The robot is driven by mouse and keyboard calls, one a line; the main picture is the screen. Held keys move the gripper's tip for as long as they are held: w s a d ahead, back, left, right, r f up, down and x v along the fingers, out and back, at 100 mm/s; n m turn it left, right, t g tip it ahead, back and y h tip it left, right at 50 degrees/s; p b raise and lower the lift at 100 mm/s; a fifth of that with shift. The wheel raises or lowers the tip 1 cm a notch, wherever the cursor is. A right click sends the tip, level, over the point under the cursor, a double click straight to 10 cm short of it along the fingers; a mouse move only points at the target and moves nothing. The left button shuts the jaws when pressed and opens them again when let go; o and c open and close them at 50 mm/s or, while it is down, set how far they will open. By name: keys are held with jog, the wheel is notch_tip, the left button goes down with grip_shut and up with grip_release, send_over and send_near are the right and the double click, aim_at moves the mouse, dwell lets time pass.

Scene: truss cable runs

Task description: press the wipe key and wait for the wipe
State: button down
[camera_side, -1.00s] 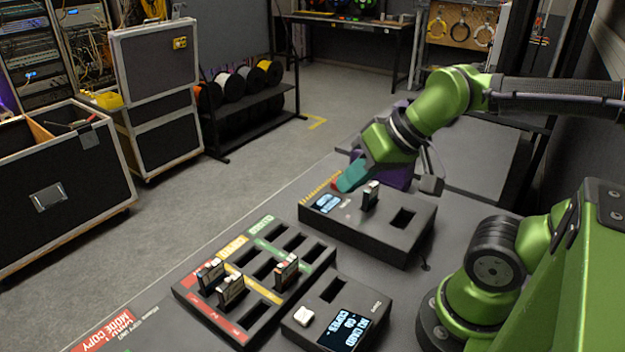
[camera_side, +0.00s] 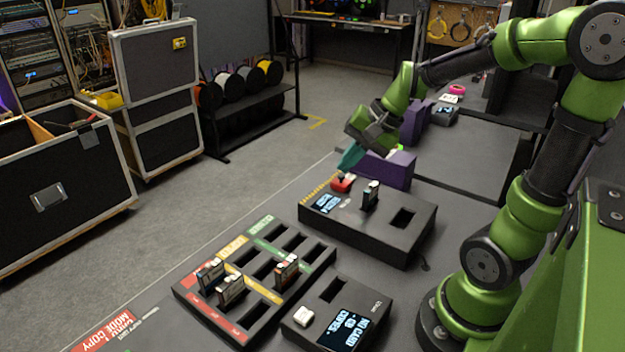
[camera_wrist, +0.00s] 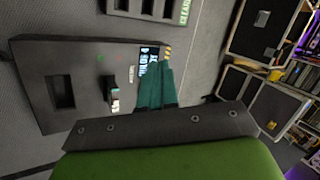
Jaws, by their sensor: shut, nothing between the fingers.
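A dark box (camera_side: 403,243) stands on the table with a lit screen (camera_side: 327,203), a red key (camera_side: 342,184) at its far left corner, an upright card (camera_side: 370,195) in one slot and an empty slot (camera_side: 403,218). The screen text is too small to read surely. My gripper (camera_side: 345,167) has teal fingers, shut and empty, pointing down just above the red key; I cannot tell whether they touch it.
A second dark box nearer the camera has a white key (camera_side: 303,318) and a screen reading no card (camera_side: 352,328).

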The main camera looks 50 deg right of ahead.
aim_at(353, 177)
jog(key=w+d+f+m+t, duration=0.1)
jog(key=w+d+m, duration=0.2)
jog(key=d+m, duration=0.2)
jog(key=w+d+f+m+t, duration=0.1)
jog(key=w+d+m, duration=0.3)
jog(key=d, duration=0.7)
jog(key=shift+m+t+h, duration=0.3)
jog(key=shift+m+t, duration=0.3)
jog(key=shift+m, duration=0.6)
jog(key=shift+a+f, duration=0.1)
jog(key=shift+f, duration=0.05)
jog(key=shift+f, duration=4.35)
jog(key=shift+f, duration=0.4)
